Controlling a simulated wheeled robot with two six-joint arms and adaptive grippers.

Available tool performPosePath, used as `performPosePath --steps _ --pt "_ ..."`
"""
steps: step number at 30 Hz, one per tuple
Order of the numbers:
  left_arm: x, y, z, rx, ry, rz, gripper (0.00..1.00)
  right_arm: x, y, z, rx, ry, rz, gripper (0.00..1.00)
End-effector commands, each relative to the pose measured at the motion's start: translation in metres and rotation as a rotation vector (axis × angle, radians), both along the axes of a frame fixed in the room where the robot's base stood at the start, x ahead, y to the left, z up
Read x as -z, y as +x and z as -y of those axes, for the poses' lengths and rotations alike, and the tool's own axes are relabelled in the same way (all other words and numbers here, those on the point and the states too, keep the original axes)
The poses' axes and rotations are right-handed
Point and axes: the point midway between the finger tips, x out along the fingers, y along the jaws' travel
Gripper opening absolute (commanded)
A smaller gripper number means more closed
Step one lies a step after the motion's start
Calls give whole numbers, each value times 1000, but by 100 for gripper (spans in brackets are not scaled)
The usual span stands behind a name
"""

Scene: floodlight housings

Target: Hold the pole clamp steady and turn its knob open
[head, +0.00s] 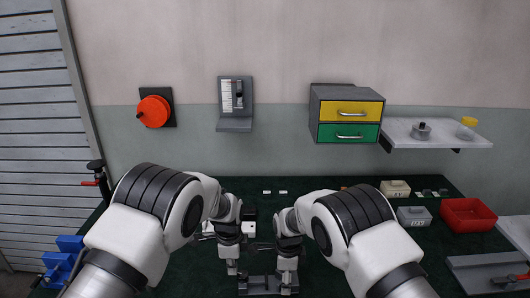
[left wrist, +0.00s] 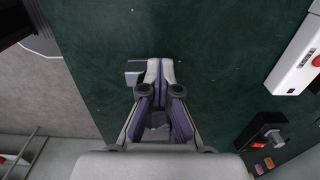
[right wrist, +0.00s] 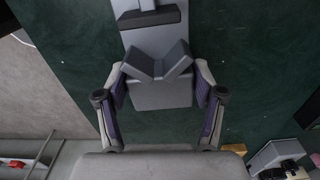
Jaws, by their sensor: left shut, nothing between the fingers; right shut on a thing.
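A grey block with a V-shaped notch, which looks like the pole clamp (head: 268,284), is at the bottom middle of the table in the head view. In the right wrist view the notched block (right wrist: 160,95) lies between my right gripper's fingers (right wrist: 160,78), which are shut on it. In the head view my right gripper (head: 287,282) is at its right end. I cannot make out the knob.
Black-and-white devices (head: 249,228) sit behind my grippers, partly hidden. A red bin (head: 468,215) and small boxes (head: 395,188) are at the right. Blue blocks (head: 69,244) are at the left. A drawer unit (head: 345,114) and a shelf (head: 440,136) are on the wall.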

Motion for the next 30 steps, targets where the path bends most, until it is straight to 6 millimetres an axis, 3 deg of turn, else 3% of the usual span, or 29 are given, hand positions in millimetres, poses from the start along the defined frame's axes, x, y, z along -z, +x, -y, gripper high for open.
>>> performPosePath --steps 30 --pt "0 -4 10 0 -2 1 0 -1 1 -2 1 3 5 29"
